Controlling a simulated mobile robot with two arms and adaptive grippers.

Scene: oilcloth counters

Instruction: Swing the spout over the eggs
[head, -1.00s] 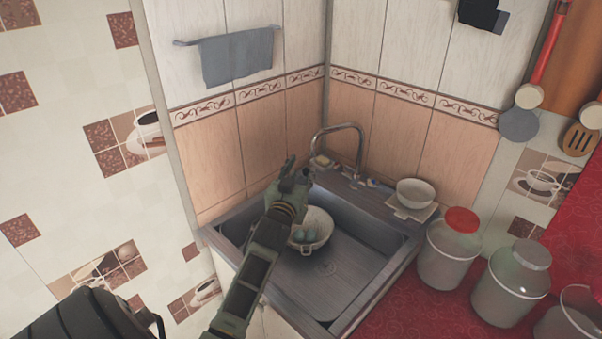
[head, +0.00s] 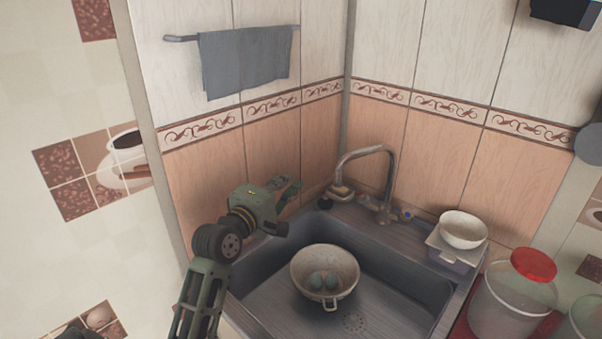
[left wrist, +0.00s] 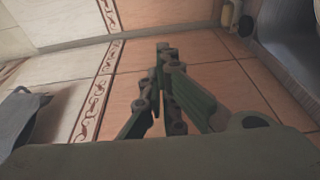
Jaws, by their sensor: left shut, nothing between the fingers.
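The metal spout (head: 362,151) arches up from the tap at the sink's back corner. Its end hangs to the left, near a small soap-like item on the ledge. The eggs (head: 322,281) lie in a pale colander (head: 345,262) in the sink, in front of the spout's end and slightly left of it. My left gripper (head: 292,187) is shut and empty, left of the spout and apart from it, in front of the tiles. In the left wrist view its fingers (left wrist: 164,60) are together before the tiled wall. My right gripper is not in view.
The sink (head: 400,290) is otherwise clear. A white bowl (head: 463,228) stands on a small stand at the sink's right. Clear jars, one with a red lid (head: 533,264), stand further right. A grey towel (head: 245,60) hangs on the left wall.

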